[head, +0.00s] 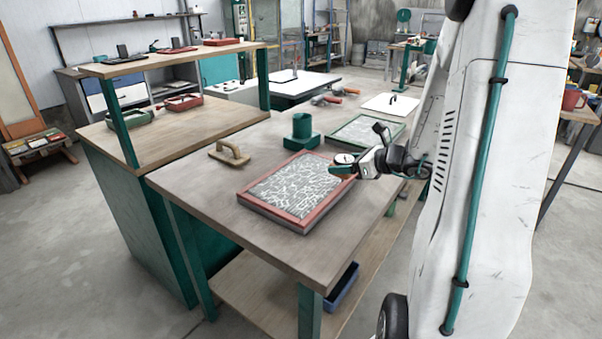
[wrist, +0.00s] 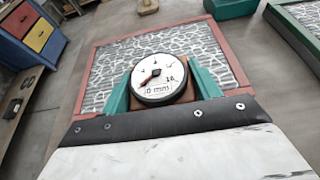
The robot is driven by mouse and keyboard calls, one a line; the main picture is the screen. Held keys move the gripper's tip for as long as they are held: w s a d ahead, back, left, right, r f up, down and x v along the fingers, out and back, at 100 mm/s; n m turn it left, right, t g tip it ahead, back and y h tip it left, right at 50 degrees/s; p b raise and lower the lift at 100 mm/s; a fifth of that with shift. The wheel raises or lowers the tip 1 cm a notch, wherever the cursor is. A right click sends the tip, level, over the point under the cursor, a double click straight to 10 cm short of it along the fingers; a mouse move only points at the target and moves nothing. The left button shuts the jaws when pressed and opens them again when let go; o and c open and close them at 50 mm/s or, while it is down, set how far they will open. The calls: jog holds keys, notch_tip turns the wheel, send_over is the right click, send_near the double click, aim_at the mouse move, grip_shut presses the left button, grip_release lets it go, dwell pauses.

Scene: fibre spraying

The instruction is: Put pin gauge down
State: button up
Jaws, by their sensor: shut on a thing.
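The pin gauge (wrist: 159,80) has a round white dial with a red needle and a black rim. It is held between the green fingers of my gripper (wrist: 160,85). In the head view my gripper (head: 343,165) is at the right edge of a red-framed tray (head: 245,199), with the gauge dial (head: 344,158) facing up. In the wrist view the red-framed tray (wrist: 88,84), filled with a pale fibre pattern, lies behind the gauge. I cannot tell whether the gauge touches the tray. The gauge's lower part is hidden by my gripper.
A green block with a round post (head: 302,133) stands behind the tray, and a wooden float (head: 229,153) lies to its left. A green-framed panel (head: 388,126) is at the back right. The table's (head: 200,185) front left is clear.

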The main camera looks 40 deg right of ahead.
jog(key=w+a, duration=0.2)
jog(key=w, duration=0.1)
jog(key=w+a, duration=0.2)
jog(key=w, duration=0.1)
jog(key=w+a+f, duration=0.1)
jog(key=w+a, duration=0.1)
jog(key=w, duration=0.1)
jog(key=shift+w+a+f, duration=0.1)
jog(key=shift+w+a, duration=0.1)
jog(key=shift+a, duration=0.15)
jog(key=shift+f, duration=1.7)
jog(key=shift+f, duration=0.2)
jog(key=o, duration=1.1)
jog(key=shift+r, duration=0.15)
